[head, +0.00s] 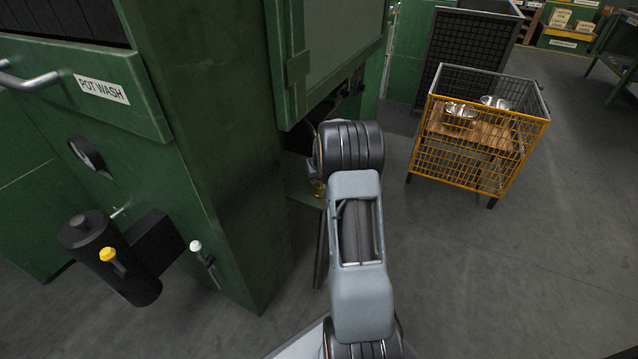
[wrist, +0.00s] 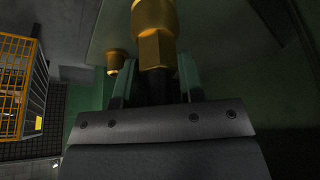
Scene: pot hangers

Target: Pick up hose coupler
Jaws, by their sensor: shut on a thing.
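A brass hose coupler (wrist: 155,42) stands large in the middle of the wrist view, with a hexagonal section, its upper end cut off by the frame edge. My gripper (wrist: 152,88) is shut on the coupler, its two fingers on either side of it. In the head view my arm hides most of the gripper; a small brass piece (head: 319,188) shows just left of the arm, under the green machine. I cannot tell whether it is the held coupler.
A second brass fitting (wrist: 116,62) is close to the left of the gripper. The green machine (head: 215,150) stands close on the left. A yellow wire cage cart (head: 465,160) with metal bowls is at the right. The floor at the lower right is clear.

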